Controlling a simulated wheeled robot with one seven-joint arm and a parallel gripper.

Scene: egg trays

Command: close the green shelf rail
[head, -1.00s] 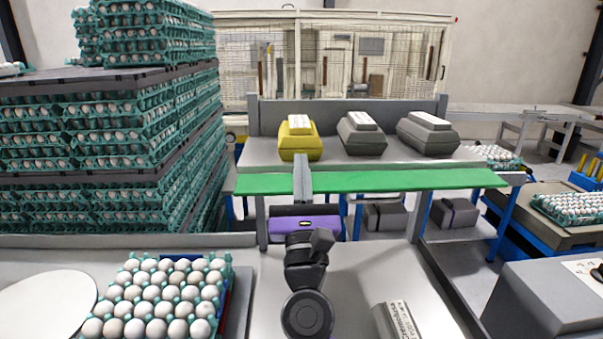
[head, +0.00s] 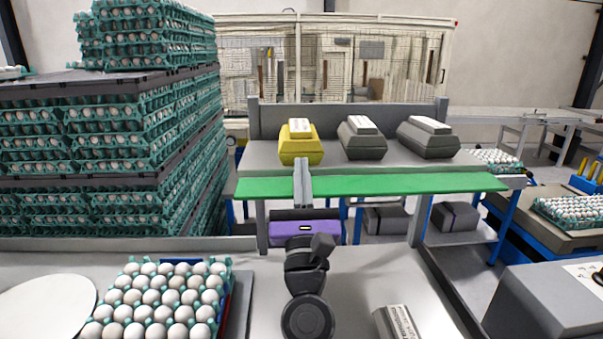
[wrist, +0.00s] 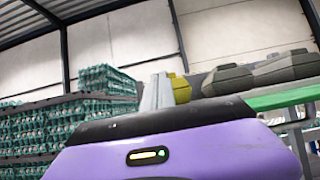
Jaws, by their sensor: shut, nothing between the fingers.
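The green shelf rail (head: 400,184) is a long flat strip along the front edge of the grey shelf. Its broad face shows in the head view; I cannot tell its exact tilt. Part of it shows at the right of the wrist view (wrist: 285,98). My gripper (head: 302,166) has a purple body and grey fingers pointing up, shut and empty. The fingers cover a piece of the rail left of its middle in the head view. I cannot tell whether they touch it. They also show in the wrist view (wrist: 160,84).
A yellow carton (head: 299,146) and two grey cartons (head: 362,141) (head: 428,141) stand on the shelf (head: 262,153) behind the rail. Tall stacks of egg trays (head: 110,130) stand at the left. An egg tray (head: 232,275) sits at the front left.

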